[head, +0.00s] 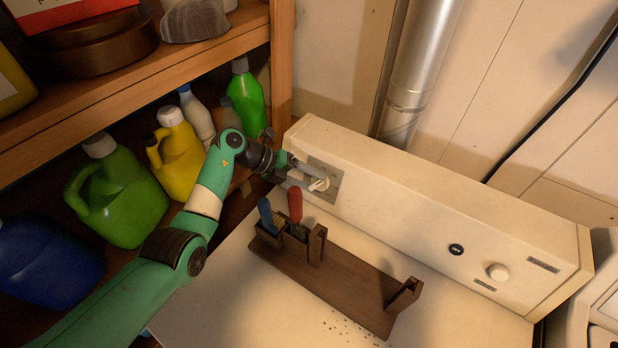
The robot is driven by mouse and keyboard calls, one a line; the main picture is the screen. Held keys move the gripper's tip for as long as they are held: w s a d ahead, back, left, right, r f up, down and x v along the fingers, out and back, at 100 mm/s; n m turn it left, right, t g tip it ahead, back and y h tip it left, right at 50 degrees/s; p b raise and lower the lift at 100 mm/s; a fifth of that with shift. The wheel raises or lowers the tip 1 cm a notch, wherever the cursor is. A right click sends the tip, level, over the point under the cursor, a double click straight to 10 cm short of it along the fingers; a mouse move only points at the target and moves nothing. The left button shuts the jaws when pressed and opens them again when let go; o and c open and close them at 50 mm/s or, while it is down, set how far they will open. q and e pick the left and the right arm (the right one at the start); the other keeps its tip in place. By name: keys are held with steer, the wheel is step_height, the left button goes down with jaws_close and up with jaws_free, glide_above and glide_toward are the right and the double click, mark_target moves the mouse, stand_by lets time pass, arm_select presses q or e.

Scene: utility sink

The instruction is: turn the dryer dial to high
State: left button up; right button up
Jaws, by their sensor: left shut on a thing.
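The dryer's pale control panel (400,205) runs across the back of its top. A pale dial (321,185) sits on a grey square plate (327,172) at the panel's left end. My left gripper (309,182) reaches in from the left and is shut on this dial. The fingers cover part of the dial, and I cannot read its setting. My right gripper is out of view.
A wooden rack (345,291) with a blue-handled and a red-handled tool (295,205) stands just below the gripper. A round white knob (498,272) and dark OFF badge (456,249) are at the panel's right. Shelves with bottles (121,195) flank my left arm.

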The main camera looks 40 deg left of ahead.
arm_select(q)
steer(key=o, duration=1.4)
steer(key=shift+c, duration=0.2)
steer(key=p+v, duration=0.1)
steer(key=v, duration=1)
steer(key=shift+s+a, duration=0.15)
steer(key=shift+s, duration=0.1)
steer(key=shift+r, duration=0.15)
